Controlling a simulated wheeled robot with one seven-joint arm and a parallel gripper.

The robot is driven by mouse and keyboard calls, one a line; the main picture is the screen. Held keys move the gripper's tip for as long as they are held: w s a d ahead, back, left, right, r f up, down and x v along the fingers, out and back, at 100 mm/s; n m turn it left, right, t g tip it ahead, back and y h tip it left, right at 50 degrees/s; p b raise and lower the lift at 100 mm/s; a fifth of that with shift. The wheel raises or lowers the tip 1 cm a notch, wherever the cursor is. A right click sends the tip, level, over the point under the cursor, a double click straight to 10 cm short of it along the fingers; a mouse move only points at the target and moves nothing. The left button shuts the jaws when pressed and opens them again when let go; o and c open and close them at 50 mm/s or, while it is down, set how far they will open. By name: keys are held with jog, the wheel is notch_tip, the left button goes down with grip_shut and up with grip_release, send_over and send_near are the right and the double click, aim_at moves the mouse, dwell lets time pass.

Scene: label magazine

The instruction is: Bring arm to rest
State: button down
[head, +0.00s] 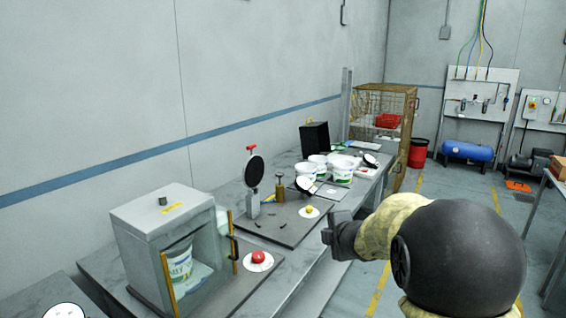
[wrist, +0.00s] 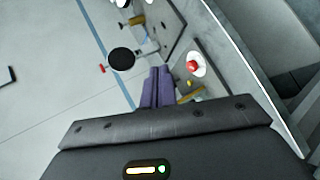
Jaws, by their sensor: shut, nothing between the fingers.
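My gripper (head: 328,233) is raised in front of the bench in the head view, on the end of my arm that reaches in from the lower right. In the wrist view my gripper (wrist: 159,70) shows two purple fingers side by side, shut with nothing between them. It touches nothing that I can see. The bench (head: 330,270) runs along the wall to its left.
A glass-fronted cabinet (head: 150,225) with a white tub inside stands on the near bench. A red button (head: 258,256), a black disc on a stand (head: 254,171) and several white tubs (head: 343,170) lie beyond. A wire cage (head: 409,100) stands behind. Floor is open at right.

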jog(key=s+d+f+m+g+h, duration=0.1)
jog(key=s+f+m+g, duration=0.2)
jog(key=s+m, duration=0.4)
jog(key=s+d+f+m+g+p, duration=0.1)
jog(key=s+f+m+g, duration=0.2)
jog(key=s, duration=0.9)
jog(key=s+d+f+m+g+h+p, duration=0.1)
jog(key=s+f+m+g, duration=0.2)
jog(key=s+m, duration=0.7)
notch_tip(320, 180, down, 2)
jog(key=shift+s+f+m+h, duration=0.2)
jog(key=shift+s+m+h, duration=0.05)
jog(key=shift+m+h, duration=0.05)
